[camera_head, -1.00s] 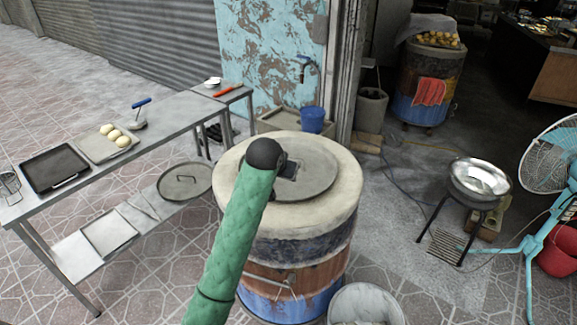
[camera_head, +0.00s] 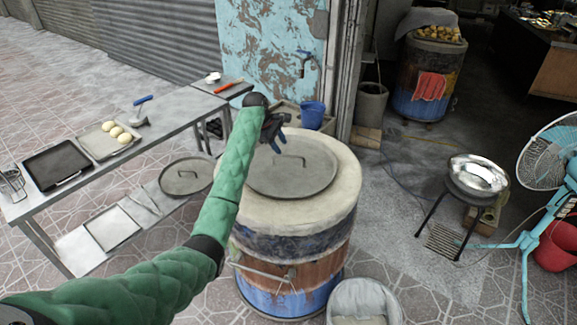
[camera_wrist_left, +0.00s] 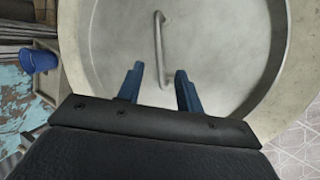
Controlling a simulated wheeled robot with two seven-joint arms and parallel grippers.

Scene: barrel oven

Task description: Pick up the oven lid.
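The oven lid (camera_head: 315,176) is a round grey metal disc with a raised bar handle (camera_head: 290,158). It lies flat on top of the barrel oven (camera_head: 335,208), inside the pale rim. My left gripper (camera_head: 277,147) is above the lid, close to the handle. My right gripper is not in view.
A metal table (camera_head: 180,110) on the left holds a dark tray (camera_head: 57,165) and a tray of dough (camera_head: 108,140). Another round lid (camera_head: 187,176) lies on its lower shelf. A bin (camera_head: 362,300) stands in front of the oven, and a fan (camera_head: 553,165) stands at right.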

